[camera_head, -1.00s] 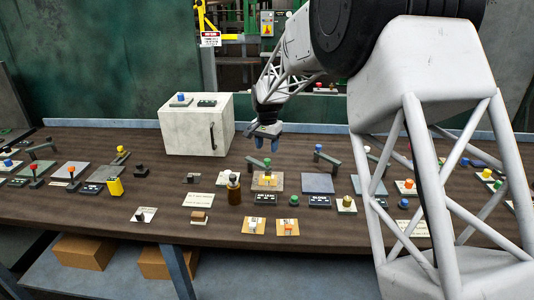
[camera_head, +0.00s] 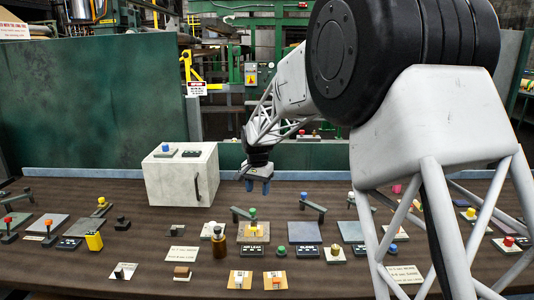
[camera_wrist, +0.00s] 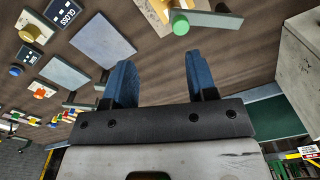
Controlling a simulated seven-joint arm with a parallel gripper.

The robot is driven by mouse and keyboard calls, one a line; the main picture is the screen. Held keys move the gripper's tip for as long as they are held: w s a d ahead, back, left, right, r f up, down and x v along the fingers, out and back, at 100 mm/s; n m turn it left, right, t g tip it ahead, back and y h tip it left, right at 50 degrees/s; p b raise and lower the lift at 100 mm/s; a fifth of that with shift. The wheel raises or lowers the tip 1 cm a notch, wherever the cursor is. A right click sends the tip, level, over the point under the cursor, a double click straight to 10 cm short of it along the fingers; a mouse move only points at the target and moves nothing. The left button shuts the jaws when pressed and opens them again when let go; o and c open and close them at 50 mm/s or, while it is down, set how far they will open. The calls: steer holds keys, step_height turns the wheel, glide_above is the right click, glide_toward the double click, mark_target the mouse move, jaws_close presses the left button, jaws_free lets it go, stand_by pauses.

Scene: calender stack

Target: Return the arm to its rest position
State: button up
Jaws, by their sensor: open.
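My gripper (camera_head: 258,187) hangs over the back part of the brown table (camera_head: 130,260), to the right of the white cabinet. Its two blue fingers are apart with nothing between them. In the wrist view my gripper (camera_wrist: 155,80) also shows open and empty, with the tabletop beyond it. My arm reaches in from the right and hides part of the table's right side.
A white cabinet (camera_head: 180,178) with a dark handle stands at the back left. Green walls (camera_head: 90,110) stand behind.

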steer(key=s+d+r+n, duration=0.1)
steer(key=s+d+r, duration=0.35)
steer(key=s, duration=0.35)
steer(key=s+d+r+t, duration=0.1)
steer(key=s+d+r, duration=0.2)
steer(key=s+d, duration=0.35)
steer(key=s+d+r+n, duration=0.1)
steer(key=s+d+r, duration=0.25)
steer(key=s, duration=0.65)
steer(key=s+d+f, duration=0.1)
steer(key=s+d, duration=0.1)
steer(key=s, duration=0.7)
steer(key=s+d+f+n+t, duration=0.1)
steer(key=s+d+f, duration=0.1)
steer(key=s, duration=0.7)
steer(key=s+d+f+n, duration=0.1)
steer(key=s+d, duration=0.3)
steer(key=s, duration=0.4)
steer(key=shift+s+f, duration=0.4)
steer(key=shift+f, duration=0.1)
